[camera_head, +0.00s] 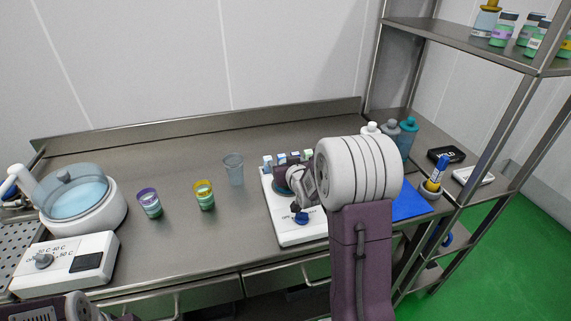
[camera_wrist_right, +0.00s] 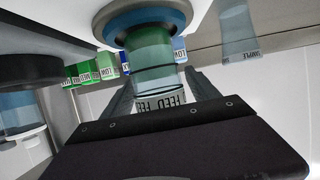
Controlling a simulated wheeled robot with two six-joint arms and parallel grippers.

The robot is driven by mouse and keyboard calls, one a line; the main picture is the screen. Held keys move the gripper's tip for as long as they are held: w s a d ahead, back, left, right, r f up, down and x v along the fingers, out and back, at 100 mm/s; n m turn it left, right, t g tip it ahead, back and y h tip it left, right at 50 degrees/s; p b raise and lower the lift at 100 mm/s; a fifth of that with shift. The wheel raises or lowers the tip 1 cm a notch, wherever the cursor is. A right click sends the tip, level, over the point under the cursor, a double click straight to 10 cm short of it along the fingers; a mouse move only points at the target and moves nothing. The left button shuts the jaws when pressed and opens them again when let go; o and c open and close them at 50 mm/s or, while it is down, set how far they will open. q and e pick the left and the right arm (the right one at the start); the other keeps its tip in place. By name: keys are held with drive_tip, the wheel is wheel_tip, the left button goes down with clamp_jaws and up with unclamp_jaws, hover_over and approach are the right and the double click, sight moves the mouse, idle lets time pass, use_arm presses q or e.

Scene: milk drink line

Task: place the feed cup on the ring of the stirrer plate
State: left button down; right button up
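The white stirrer plate (camera_head: 292,236) with a blue knob stands right of the table's middle. Its round ring (camera_wrist_right: 112,30) shows at the top of the wrist view, which looks upside down. The feed cup (camera_wrist_right: 152,55) is clear with green contents and a FEED label, and its base end is at the ring; I cannot tell whether it rests fully there. My right gripper (camera_head: 300,187) is over the plate, and in the wrist view its fingers (camera_wrist_right: 160,85) are on both sides of the cup, seemingly touching it. My left gripper is out of view; only part of my left arm shows.
A clear cup (camera_head: 234,170), a yellow-rimmed cup (camera_head: 204,196) and a purple-rimmed cup (camera_head: 149,203) stand left of the plate. A white water bath (camera_head: 103,217) is far left. Several small vials (camera_head: 282,158) stand behind the gripper. Bottles (camera_head: 408,137) are at right.

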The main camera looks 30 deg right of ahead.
drive_tip(key=shift+r, duration=0.1)
drive_tip(key=shift+r+p, duration=0.3)
drive_tip(key=shift+p, duration=0.1)
drive_tip(key=b+v, duration=0.2)
drive_tip(key=v, duration=1)
drive_tip(key=shift+f+b, duration=0.2)
drive_tip(key=shift+b, duration=0.15)
